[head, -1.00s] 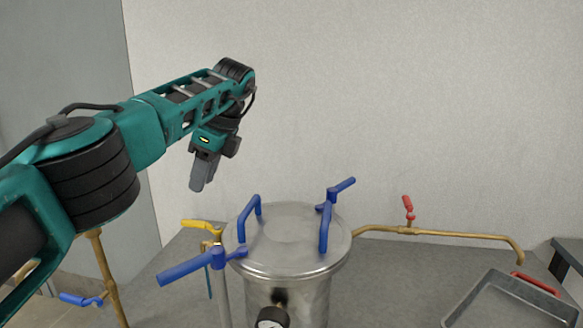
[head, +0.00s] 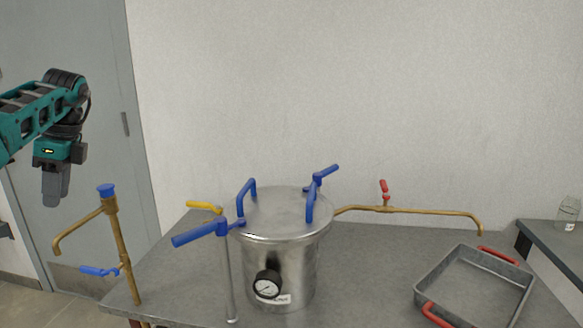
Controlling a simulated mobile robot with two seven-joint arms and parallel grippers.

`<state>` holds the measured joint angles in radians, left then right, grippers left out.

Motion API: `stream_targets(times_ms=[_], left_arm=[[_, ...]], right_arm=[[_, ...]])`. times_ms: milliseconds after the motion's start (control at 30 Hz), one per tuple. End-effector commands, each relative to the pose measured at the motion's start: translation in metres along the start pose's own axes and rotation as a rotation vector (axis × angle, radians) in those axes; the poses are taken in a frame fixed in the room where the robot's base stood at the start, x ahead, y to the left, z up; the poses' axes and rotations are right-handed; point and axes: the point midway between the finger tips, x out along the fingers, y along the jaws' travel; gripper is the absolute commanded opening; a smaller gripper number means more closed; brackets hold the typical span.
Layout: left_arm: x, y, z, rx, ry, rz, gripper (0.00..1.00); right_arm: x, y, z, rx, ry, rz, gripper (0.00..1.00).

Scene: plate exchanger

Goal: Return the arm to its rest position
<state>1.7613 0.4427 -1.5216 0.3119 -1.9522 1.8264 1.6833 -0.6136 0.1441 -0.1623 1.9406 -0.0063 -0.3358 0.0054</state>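My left arm comes in from the left edge, and its gripper (head: 56,186) hangs fingers down at the far left, in front of the grey door. Its fingers look close together from the side, so I cannot tell whether they are open or shut. No object shows in or below them. The gripper is well apart from the steel vessel (head: 300,262) and stands left of and above the brass pipe with the blue cap (head: 119,240). My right gripper is not in view.
The vessel has blue handles, a gauge (head: 267,285) and a closed lid (head: 287,214) on a grey table (head: 175,285). A brass pipe with a red valve (head: 410,210) runs right. A grey tray with red handles (head: 455,262) is at right. A glass jar (head: 568,212) stands beyond.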

Motion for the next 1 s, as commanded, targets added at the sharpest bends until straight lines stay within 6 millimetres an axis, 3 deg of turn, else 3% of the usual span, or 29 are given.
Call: stream_targets(times_ms=[33,200,500,600,767,867,1000], left_arm=[[0.017,0.005,0.041,-0.072,0.014,0.028,0.33],[0.060,0.033,0.137,-0.249,0.051,0.096,0.33],[0.117,0.099,0.253,-0.485,0.098,0.187,0.33],[0.141,0.069,0.206,-0.308,0.153,0.117,0.33],[0.179,0.041,0.143,-0.087,0.270,0.014,0.33],[0.204,0.029,0.093,0.059,0.369,-0.065,0.33],[0.238,0.025,0.012,0.249,0.546,-0.197,0.33]], right_arm=[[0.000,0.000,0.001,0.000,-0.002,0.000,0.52],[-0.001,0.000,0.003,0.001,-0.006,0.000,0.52],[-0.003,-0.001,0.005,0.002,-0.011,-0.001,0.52],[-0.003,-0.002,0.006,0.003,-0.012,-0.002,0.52],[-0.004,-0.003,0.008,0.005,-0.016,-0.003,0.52],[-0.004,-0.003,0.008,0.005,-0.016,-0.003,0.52],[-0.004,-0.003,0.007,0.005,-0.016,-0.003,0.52]])
